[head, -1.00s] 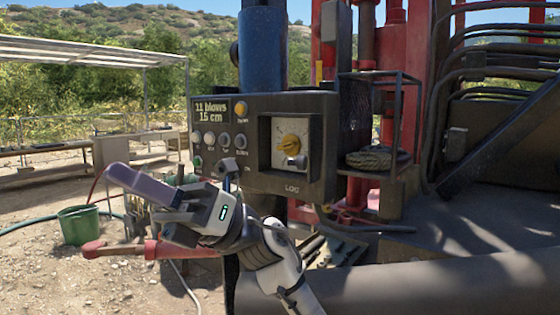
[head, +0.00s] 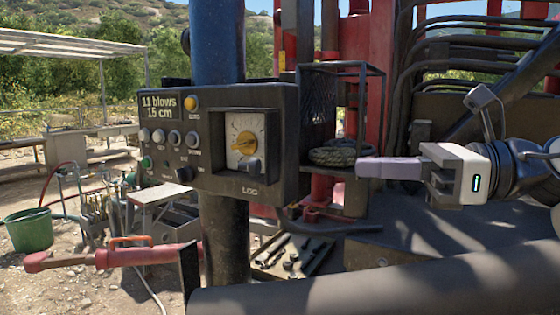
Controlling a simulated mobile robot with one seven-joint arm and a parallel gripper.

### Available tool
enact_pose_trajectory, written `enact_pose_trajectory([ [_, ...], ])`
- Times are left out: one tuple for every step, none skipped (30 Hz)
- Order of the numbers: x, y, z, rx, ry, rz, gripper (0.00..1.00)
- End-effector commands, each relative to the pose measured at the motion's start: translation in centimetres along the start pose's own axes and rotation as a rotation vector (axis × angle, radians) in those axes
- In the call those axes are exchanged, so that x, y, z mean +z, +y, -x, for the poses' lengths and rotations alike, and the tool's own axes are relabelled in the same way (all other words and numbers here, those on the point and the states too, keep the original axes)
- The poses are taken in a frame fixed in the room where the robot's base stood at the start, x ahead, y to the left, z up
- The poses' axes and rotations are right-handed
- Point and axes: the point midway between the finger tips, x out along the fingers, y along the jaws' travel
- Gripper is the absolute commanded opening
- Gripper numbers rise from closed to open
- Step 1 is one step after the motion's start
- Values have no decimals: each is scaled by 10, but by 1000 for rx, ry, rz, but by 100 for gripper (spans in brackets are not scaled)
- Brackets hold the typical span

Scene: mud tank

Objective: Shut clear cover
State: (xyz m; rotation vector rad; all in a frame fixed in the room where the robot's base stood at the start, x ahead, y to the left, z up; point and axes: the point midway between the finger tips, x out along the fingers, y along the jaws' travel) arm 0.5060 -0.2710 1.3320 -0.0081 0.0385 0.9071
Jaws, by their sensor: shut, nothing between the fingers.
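A dark control box (head: 285,140) on a blue and dark post carries a pale recessed dial panel with a yellow knob (head: 247,142). I cannot make out a clear pane with certainty, so whether the cover stands open or shut is unclear. My gripper (head: 362,168) is to the right of the box, its purple fingers shut and empty and pointing left. In the picture its fingertips lie just right of a shelf with a coiled rope (head: 332,156); I cannot tell if they touch it.
A thin dark frame (head: 383,100) stands around the rope shelf, with red rig columns behind. A thick dark pipe (head: 400,275) crosses the front. A red-handled tool (head: 110,258) and a green bucket (head: 29,230) are at the lower left. Black hoses (head: 470,50) hang at the upper right.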

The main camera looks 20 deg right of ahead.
Motion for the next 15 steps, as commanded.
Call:
enact_pose_trajectory([
  [0,0,8,-22,13,3,0],
  [0,1,11,-30,18,5,0],
  [0,1,12,-35,22,6,0],
  [0,1,12,-37,25,6,0],
  [0,1,10,-38,26,7,0],
  [0,1,7,-38,27,7,0],
  [0,1,4,-37,28,7,0],
  [1,1,0,-37,28,7,0],
  [1,1,-6,-36,28,8,0],
  [1,1,-12,-36,28,6,0],
  [1,0,-18,-36,28,6,0],
  [2,0,-26,-36,28,7,0],
  [1,0,-33,-35,29,6,0],
  [1,0,-40,-35,28,5,0],
  [2,0,-49,-34,28,6,0],
])
